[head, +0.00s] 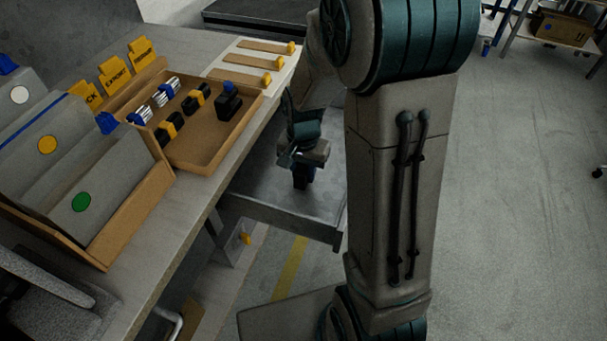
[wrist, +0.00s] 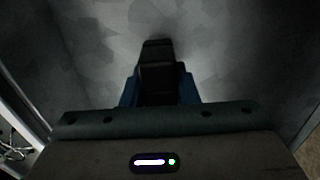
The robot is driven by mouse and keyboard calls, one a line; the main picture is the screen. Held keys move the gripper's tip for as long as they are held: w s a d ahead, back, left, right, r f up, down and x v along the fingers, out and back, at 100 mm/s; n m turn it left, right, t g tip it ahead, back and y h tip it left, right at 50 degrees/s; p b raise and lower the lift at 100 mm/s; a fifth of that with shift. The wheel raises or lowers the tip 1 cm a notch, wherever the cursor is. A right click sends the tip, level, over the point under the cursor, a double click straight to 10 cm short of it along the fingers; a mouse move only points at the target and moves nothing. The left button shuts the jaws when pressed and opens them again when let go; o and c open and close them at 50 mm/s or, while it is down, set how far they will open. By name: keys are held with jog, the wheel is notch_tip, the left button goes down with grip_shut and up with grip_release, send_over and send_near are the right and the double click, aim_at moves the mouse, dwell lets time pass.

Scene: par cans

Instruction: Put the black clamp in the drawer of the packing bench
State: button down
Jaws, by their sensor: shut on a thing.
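My gripper (head: 301,168) is over the open drawer (head: 262,208) of the packing bench (head: 212,55), pointing down into it. It is shut on the black clamp (head: 300,180), whose dark body shows below the fingers. In the wrist view the black clamp (wrist: 157,70) sits between two blue fingers, above the grey drawer floor (wrist: 215,60). I cannot tell whether the clamp touches the floor. The drawer is pulled out, and my arm hides its right part.
A brown tray (head: 196,155) on the bench holds several clamps and silver-and-blue items. Yellow label signs (head: 114,74) and grey bins (head: 60,150) stand left of it. A white board with wooden strips (head: 252,62) lies behind. Open floor (head: 520,220) is at the right.

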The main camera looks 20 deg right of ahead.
jog(key=shift+f, duration=0.6)
jog(key=shift+f, duration=0.2)
jog(key=c, duration=1.1)
grip_release()
